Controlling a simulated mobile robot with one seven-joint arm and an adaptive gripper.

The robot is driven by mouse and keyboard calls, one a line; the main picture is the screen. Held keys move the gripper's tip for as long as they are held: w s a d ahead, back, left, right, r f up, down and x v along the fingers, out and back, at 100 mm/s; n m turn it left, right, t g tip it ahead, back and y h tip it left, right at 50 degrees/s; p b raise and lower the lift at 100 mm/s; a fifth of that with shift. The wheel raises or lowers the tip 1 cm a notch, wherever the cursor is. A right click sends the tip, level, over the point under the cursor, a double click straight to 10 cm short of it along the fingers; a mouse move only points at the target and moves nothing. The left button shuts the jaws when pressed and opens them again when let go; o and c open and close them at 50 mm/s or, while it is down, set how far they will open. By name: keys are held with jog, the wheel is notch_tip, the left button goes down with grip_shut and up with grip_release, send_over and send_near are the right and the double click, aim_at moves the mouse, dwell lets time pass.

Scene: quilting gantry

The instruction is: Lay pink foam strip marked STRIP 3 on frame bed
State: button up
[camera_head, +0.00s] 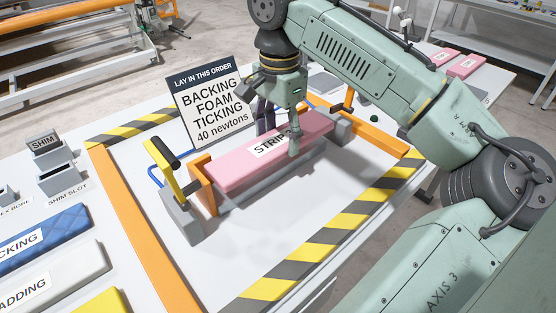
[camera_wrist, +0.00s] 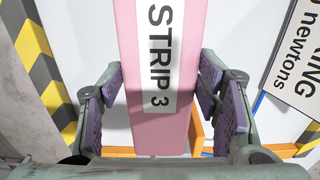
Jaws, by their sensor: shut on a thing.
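The pink foam strip marked STRIP 3 (camera_head: 236,171) lies lengthwise above a low grey bed (camera_head: 262,185) between two orange end brackets (camera_head: 201,186). Whether its underside touches the bed is hard to tell. My gripper (camera_head: 282,136) comes down from above and straddles the strip near its middle-right. In the wrist view the strip (camera_wrist: 160,125) runs between the purple-padded jaws of my gripper (camera_wrist: 163,105), its label facing up. The jaws are shut on its sides.
A yellow-handled toggle clamp (camera_head: 166,170) stands at the bed's left end, and another clamp (camera_head: 347,103) at the right end. An order sign (camera_head: 208,103) stands behind. Blue backing (camera_head: 45,240) and white wadding (camera_head: 50,280) lie at left. Striped tape edges the white table.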

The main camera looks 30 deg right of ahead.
aim_at(279, 138)
notch_tip(279, 138, down, 4)
jog(key=b, duration=0.3)
jog(key=shift+r, duration=0.1)
jog(key=o, duration=0.4)
jog(key=shift+f, duration=0.2)
jog(key=o, duration=0.5)
notch_tip(279, 138, up, 10)
jog(key=p, duration=0.8)
jog(key=shift+p, duration=0.3)
jog(key=shift+r, duration=1.2)
